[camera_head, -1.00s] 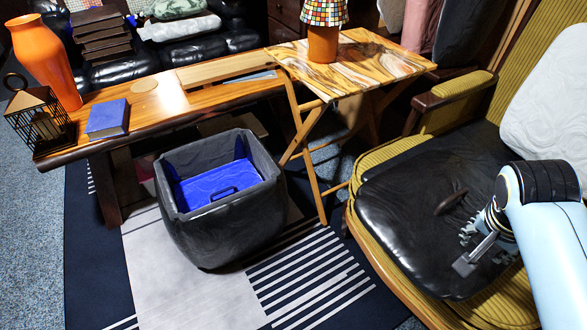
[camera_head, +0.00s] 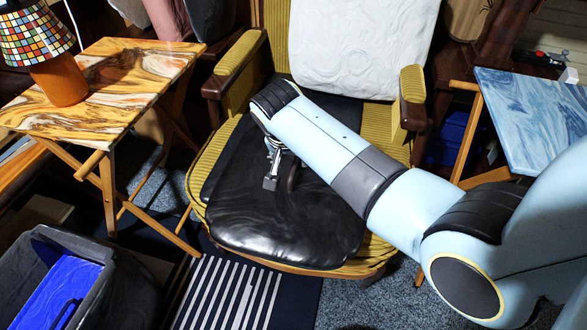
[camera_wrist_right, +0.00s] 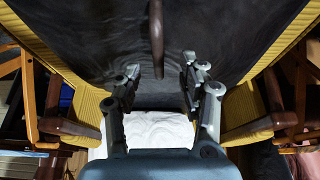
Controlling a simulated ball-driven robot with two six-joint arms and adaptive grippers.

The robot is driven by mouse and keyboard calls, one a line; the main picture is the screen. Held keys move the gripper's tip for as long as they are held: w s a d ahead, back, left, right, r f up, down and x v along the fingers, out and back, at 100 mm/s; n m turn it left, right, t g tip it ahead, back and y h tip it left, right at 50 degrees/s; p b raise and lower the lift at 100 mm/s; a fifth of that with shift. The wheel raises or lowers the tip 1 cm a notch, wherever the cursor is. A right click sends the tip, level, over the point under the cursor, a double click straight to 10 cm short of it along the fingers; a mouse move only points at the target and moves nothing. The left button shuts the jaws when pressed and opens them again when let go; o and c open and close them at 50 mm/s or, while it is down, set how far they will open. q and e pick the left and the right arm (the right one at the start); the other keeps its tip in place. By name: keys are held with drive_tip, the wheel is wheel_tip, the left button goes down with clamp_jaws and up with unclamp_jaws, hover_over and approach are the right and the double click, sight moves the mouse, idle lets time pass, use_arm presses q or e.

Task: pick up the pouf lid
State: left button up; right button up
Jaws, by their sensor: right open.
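The pouf lid (camera_head: 290,225), a black leather slab, lies on the seat of the yellow armchair. Its brown upright handle (camera_head: 292,178) is partly hidden behind my right gripper and arm. In the right wrist view the dark lid (camera_wrist_right: 90,35) fills the upper middle, with the handle (camera_wrist_right: 156,35) running down from the top. My right gripper (camera_head: 271,181) is open above the lid. In the wrist view its two fingers (camera_wrist_right: 161,68) stand apart, left and right of the handle's line, with no contact visible. My left gripper is not in view.
The armchair's arms (camera_head: 412,97) flank the seat, and a white cushion (camera_head: 358,45) leans on its back. A marbled folding table (camera_head: 110,75) with a lamp (camera_head: 58,75) stands left. A black bin-like pouf (camera_head: 120,285) is lower left. A blue table (camera_head: 535,115) stands right.

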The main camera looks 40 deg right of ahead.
sight(295, 164)
drive_tip(key=b+x, duration=0.2)
drive_tip(key=x, duration=0.2)
drive_tip(key=shift+s+d, duration=0.1)
drive_tip(key=shift+d, duration=0.05)
drive_tip(key=shift+d+f, duration=0.1)
drive_tip(key=shift+f, duration=0.3)
drive_tip(key=shift+w+f, duration=0.1)
drive_tip(key=shift+w, duration=0.1)
drive_tip(key=shift+f, duration=0.2)
drive_tip(key=shift+c, duration=0.3)
clamp_jaws()
